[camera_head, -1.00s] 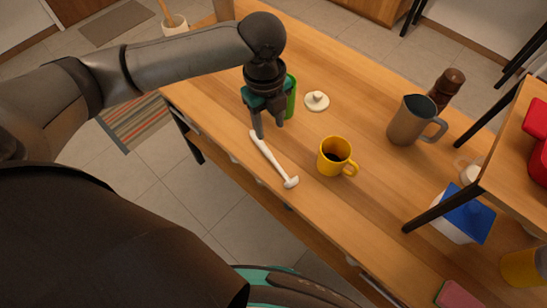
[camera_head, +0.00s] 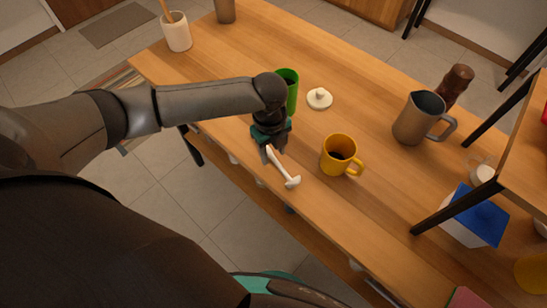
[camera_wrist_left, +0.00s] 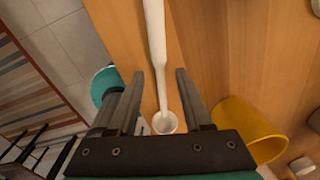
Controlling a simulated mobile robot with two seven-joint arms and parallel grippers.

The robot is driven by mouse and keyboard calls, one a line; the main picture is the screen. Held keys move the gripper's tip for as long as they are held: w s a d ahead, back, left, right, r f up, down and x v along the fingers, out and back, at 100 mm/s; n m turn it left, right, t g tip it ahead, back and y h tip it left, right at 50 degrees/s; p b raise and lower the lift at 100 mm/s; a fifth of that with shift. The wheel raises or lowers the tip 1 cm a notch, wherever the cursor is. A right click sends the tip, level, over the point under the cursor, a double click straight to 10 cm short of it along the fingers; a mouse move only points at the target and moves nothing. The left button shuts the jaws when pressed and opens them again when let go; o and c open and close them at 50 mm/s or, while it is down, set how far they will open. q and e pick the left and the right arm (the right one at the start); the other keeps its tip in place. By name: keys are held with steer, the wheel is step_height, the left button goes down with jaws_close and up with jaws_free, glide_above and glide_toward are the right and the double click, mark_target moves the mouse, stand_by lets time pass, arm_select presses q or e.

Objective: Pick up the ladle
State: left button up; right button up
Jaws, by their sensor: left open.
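The white ladle (camera_head: 283,170) lies on the wooden table near its front edge, its bowl end toward the lower right. In the left wrist view the ladle's handle (camera_wrist_left: 156,45) runs up between the two open fingers (camera_wrist_left: 159,76), with the small round bowl (camera_wrist_left: 164,122) close to the gripper's base. I see no finger clearly touching the handle. My right gripper is not in view.
A yellow mug (camera_head: 338,157) with dark contents stands right of the ladle. A green cup (camera_head: 289,88) stands just behind my left gripper, with a cream lid (camera_head: 319,98) beside it. A grey pitcher (camera_head: 416,118) is farther right. The table's front edge is close to the ladle.

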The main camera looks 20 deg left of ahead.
arm_select(q)
steer(key=shift+f, duration=0.55)
jaws_close()
steer(key=shift+r, duration=0.1)
